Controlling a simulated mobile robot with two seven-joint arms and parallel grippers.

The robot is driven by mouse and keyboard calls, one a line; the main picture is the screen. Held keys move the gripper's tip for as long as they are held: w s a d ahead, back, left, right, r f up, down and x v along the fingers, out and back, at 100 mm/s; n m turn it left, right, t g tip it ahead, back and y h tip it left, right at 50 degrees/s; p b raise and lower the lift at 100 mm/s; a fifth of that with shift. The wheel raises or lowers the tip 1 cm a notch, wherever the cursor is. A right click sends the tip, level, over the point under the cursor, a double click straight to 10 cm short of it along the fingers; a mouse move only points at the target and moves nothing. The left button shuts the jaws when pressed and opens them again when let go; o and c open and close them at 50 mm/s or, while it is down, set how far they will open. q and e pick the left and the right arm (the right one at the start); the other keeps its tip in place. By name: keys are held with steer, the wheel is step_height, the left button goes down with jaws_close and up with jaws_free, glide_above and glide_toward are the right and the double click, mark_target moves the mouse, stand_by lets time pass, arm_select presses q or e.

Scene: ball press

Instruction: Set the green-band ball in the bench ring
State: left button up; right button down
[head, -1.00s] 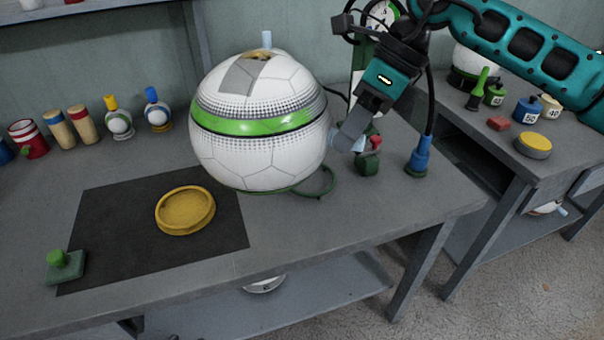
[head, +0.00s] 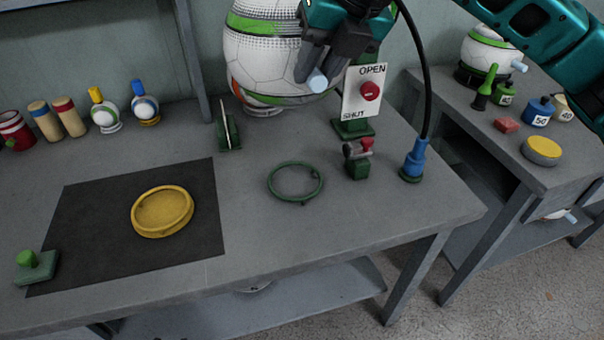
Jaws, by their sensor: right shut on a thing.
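The green-band ball (head: 275,65) is white with a green band and shows at the back of the bench, its top cut off by the picture edge. My right gripper (head: 316,68) is shut on a light-blue peg (head: 318,81) at the ball's right side. The ball looks tilted and raised; I cannot tell whether its underside touches anything. The bench ring (head: 295,182), a thin green hoop, lies empty on the bench, in front of and apart from the ball. My left gripper is not in view.
An OPEN/SHUT panel (head: 364,92) with a red button stands right of the ball. A green clamp-like block (head: 357,162) and blue fitting (head: 413,160) flank the ring's right. A green stand (head: 229,132) is behind the ring.

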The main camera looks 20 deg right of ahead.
step_height(320, 180, down, 18)
steer(key=shift+f, duration=0.15)
stand_by(0.3)
steer(key=shift+f+b, duration=0.35)
steer(key=shift+b, duration=0.25)
steer(key=c, duration=1.4)
jaws_free()
steer(key=shift+f, duration=0.15)
steer(key=o, duration=0.5)
